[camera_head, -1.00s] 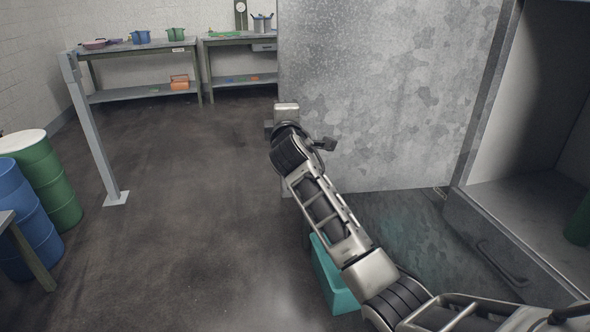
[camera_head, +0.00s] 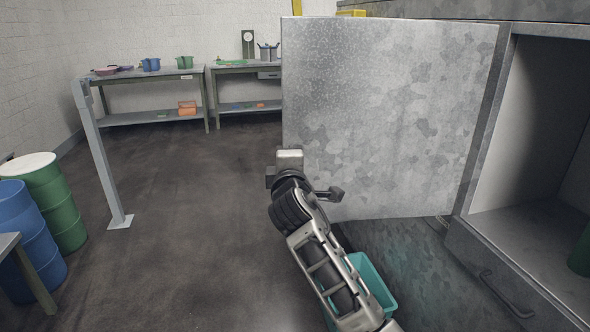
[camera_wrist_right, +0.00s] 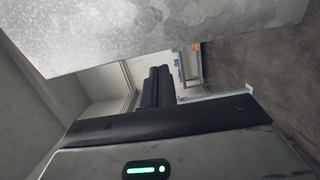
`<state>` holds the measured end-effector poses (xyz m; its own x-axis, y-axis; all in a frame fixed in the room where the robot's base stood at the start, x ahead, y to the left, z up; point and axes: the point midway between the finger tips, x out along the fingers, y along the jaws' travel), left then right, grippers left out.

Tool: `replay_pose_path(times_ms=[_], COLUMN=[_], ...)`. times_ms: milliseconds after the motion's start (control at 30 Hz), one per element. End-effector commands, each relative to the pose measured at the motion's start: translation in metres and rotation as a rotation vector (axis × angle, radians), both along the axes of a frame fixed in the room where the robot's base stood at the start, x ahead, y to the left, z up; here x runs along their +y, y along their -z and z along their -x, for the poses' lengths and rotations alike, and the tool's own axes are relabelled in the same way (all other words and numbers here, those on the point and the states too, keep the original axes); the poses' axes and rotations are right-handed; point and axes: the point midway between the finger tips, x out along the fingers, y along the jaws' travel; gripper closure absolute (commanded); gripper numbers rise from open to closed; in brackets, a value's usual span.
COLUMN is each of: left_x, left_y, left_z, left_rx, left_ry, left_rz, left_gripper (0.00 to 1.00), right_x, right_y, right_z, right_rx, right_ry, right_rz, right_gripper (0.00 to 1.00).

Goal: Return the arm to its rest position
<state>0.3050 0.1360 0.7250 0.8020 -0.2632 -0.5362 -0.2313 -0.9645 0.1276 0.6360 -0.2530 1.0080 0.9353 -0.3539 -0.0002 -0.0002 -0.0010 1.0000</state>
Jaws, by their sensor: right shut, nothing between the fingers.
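My right arm reaches up from the bottom of the head view, with its wrist (camera_head: 292,190) in front of the left edge of a grey metal cabinet door (camera_head: 390,110). In the right wrist view my right gripper (camera_wrist_right: 158,72) has its dark fingers together with nothing between them. The door (camera_wrist_right: 190,30) hangs across the top of that view, apart from the fingers as far as I can tell. My left gripper is in neither view.
The open cabinet (camera_head: 530,190) stands at the right, with a drawer below. A teal bin (camera_head: 372,280) is on the floor beside my forearm. Blue (camera_head: 28,225) and green (camera_head: 58,205) drums and a grey post (camera_head: 100,150) stand left. The middle floor is clear.

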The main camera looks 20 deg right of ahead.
Motion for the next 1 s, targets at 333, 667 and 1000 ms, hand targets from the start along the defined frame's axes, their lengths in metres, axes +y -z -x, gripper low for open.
replay_pose_path(times_ms=[333,667,1000], left_x=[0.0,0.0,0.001], left_y=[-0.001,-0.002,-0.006], left_z=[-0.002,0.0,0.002], left_rx=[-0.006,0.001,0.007], left_ry=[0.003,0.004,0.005], left_rz=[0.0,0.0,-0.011], left_gripper=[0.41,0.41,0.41], right_x=[0.019,0.027,0.081], right_y=[0.0,0.028,0.213], right_z=[0.05,0.062,0.19], right_rx=[0.0,0.03,0.26], right_ry=[-0.001,-0.039,-0.198], right_rz=[0.001,-0.071,-0.879], right_gripper=[1.0,1.0,1.0])
